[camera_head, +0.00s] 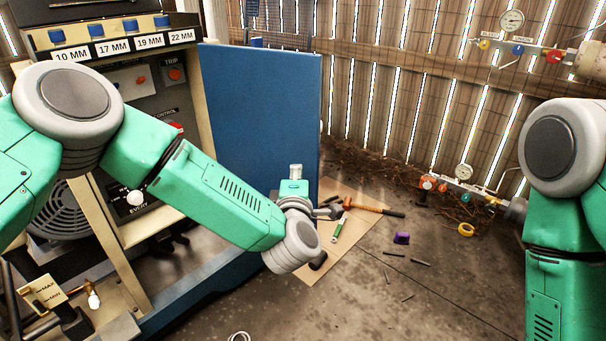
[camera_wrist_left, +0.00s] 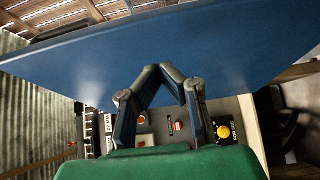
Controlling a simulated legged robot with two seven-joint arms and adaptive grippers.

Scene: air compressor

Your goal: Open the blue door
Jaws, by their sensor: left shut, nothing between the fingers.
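The blue door (camera_head: 262,120) stands swung out from the compressor cabinet, with the control panel exposed to its left. In the left wrist view the door (camera_wrist_left: 230,50) spans the upper part of the picture. My left gripper (camera_head: 330,210) is near the door's lower right edge in the head view, mostly hidden by my wrist. In the left wrist view its fingertips (camera_wrist_left: 160,72) are together and empty, overlapping the door; I cannot tell if they touch it. My right arm shows at the right, but its gripper is out of view.
The control panel (camera_head: 145,85) carries switches and labels. A mat (camera_head: 345,250) with a hammer (camera_head: 372,207) lies on the floor. A purple object (camera_head: 401,238) and a yellow ring (camera_head: 466,230) lie farther right. Pipes with gauges (camera_head: 512,20) run along the wooden fence.

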